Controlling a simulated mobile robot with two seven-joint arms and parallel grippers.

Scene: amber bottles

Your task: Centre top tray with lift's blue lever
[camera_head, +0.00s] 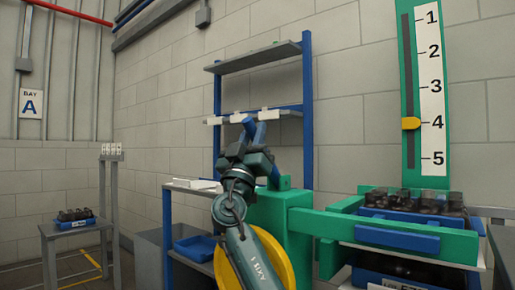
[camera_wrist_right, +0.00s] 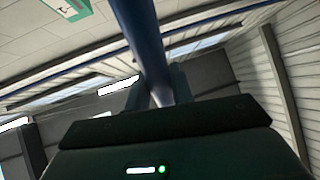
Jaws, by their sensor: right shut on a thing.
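My right gripper (camera_head: 252,142) is shut on the blue lever (camera_head: 261,132), which also shows in the wrist view as a blue bar (camera_wrist_right: 138,38) running between the fingers. The gripper and wrist hide much of the lever. The green lift (camera_head: 296,218) stands behind my right arm, its green arms reaching right around the top tray (camera_head: 470,224). This blue tray holds several dark bottles. The tray's left-right centring cannot be judged exactly. A yellow pointer (camera_head: 411,124) stands near 4 on the scale (camera_head: 431,85). My left gripper is not in view.
A lower tray (camera_head: 400,274) sits under the top one, partly hidden. A yellow wheel (camera_head: 283,258) is behind my right forearm. A blue-framed shelf (camera_head: 309,120) stands behind the lift. At left, a grey table (camera_head: 60,233) bears a small blue tray (camera_head: 78,224) of bottles.

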